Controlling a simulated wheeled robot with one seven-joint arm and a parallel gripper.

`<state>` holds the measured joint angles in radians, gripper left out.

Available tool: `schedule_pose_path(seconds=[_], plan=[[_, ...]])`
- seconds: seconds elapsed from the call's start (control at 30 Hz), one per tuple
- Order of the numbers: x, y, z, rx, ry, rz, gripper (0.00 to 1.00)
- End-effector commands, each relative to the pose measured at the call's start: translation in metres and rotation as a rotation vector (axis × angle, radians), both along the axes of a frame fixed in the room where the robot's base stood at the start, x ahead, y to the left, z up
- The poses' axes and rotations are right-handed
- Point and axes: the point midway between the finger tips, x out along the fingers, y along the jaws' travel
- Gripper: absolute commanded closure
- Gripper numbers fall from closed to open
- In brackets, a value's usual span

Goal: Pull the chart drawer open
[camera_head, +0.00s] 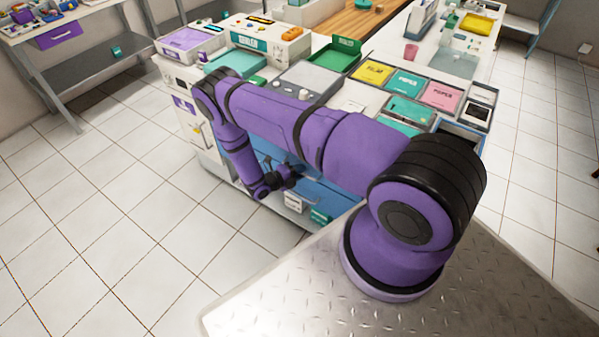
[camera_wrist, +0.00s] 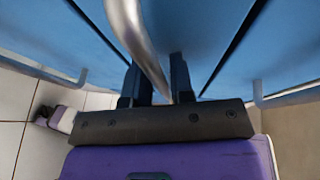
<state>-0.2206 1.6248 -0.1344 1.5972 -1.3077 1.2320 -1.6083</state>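The blue drawer front (camera_wrist: 210,25) fills the upper part of the wrist view, with dark gaps along both sides. A curved metal handle (camera_wrist: 140,35) runs down from it between the two black fingers of my gripper (camera_wrist: 160,85). In the head view, my gripper (camera_head: 285,178) is low at the blue front of the cabinet (camera_head: 325,190), partly hidden by my purple arm. How far the drawer stands out cannot be told, and its inside is not visible.
The counter above holds a green tray (camera_head: 335,57), a yellow folder (camera_head: 371,72), a pink folder (camera_head: 441,94) and a white device (camera_head: 265,35). Small white and green boxes (camera_head: 293,202) show below my gripper. Tiled floor (camera_head: 130,190) is clear to the left.

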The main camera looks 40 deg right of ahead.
Motion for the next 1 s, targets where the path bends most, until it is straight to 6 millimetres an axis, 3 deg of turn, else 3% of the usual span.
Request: schedule_pose_path(seconds=[0.2,0.3,0.33,0.67,0.87,1.0], plan=[[0.0,0.0,0.0,0.0,0.0,0.0,0.78],[0.0,0.0,0.0,0.0,0.0,0.0,0.98],[0.0,0.0,0.0,0.0,0.0,0.0,1.0],[-0.002,0.006,0.0,0.001,0.0,0.002,1.0],[-0.01,0.032,0.0,0.001,-0.001,0.004,1.0],[-0.021,0.063,0.0,0.003,0.001,0.006,1.0]])
